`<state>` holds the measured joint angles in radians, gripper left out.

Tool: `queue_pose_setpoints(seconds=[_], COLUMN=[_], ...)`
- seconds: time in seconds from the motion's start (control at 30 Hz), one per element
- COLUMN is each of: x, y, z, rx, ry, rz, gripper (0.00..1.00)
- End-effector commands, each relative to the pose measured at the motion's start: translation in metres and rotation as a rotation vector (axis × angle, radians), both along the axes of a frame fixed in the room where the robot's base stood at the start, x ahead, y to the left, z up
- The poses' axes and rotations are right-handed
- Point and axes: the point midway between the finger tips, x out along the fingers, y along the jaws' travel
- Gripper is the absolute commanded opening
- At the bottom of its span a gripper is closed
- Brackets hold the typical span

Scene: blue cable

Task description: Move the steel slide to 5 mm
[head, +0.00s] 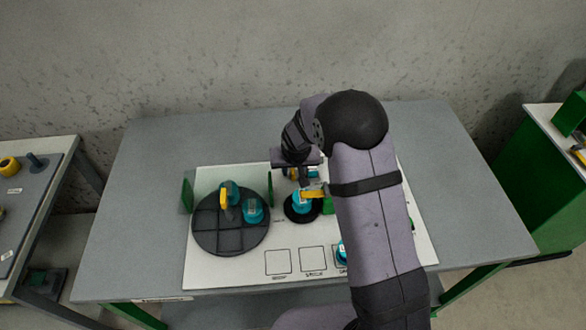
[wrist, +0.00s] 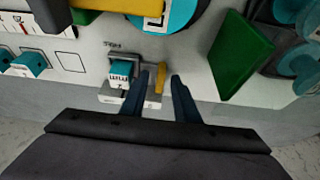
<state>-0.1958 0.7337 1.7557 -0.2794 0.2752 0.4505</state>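In the wrist view my gripper (wrist: 165,85) has its two dark fingers apart. A narrow yellow upright piece (wrist: 160,78) shows between the fingertips; I cannot tell whether either finger touches it. Just left of the fingers is a teal block with a white label (wrist: 120,70), in a small grey fixture (wrist: 108,93) on the white board. I cannot tell which part is the steel slide, and no millimetre scale is readable here. In the head view my gripper (head: 297,172) is over the far part of the board, partly hidden by my arm.
A green upright plate (wrist: 240,62) stands right of the fingers in the wrist view. The head view shows a dark round tray (head: 230,240) with teal parts, a black disc (head: 302,214) under a teal part, and empty printed squares on the white board (head: 240,272).

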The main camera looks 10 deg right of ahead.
Motion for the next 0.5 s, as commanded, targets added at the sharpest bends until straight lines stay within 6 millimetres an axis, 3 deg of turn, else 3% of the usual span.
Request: queue_pose_setpoints(seconds=[0.2, 0.3, 0.5], x=[0.0001, -0.0001, -0.0001], y=[-0.0001, -0.0001, 0.0003], z=[-0.0002, -0.0001, -0.0004], rx=[0.000, 0.000, 0.000], ry=[0.000, 0.000, 0.000], rz=[0.000, 0.000, 0.000], gripper=[0.26, 0.02, 0.00])
